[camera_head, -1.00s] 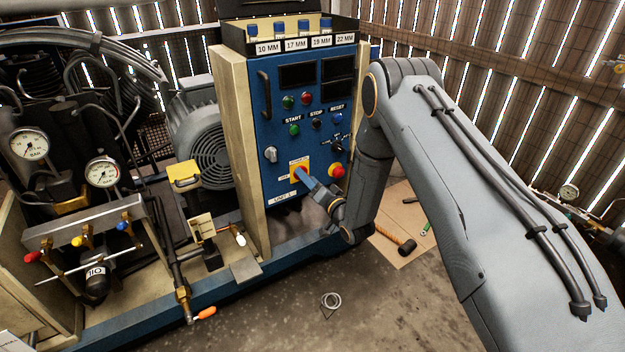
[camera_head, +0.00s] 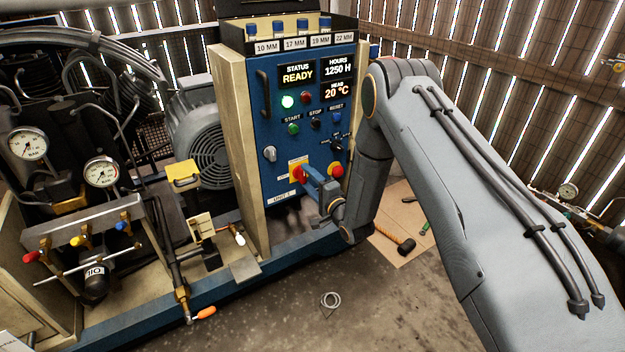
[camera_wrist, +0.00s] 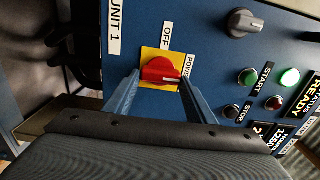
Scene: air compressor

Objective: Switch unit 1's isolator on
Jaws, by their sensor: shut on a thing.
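Unit 1's isolator is a red rotary knob on a yellow plate, low on the blue control panel. It shows in the head view (camera_head: 298,172) and the wrist view (camera_wrist: 160,71). My gripper (camera_head: 304,174) reaches in from the right with its fingers at the knob. In the wrist view my gripper (camera_wrist: 159,84) has one blue finger on each side of the knob, shut on it. The displays read STATUS READY (camera_head: 297,74), HOURS 1250 H and 20 °C. A green lamp (camera_head: 288,102) is lit. Part of the plate is hidden by the fingers.
A red emergency-stop style button (camera_head: 337,171) sits just right of the isolator, close to my gripper. A grey selector knob (camera_head: 270,154) is to the left. A mallet (camera_head: 405,243) lies on a board on the floor.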

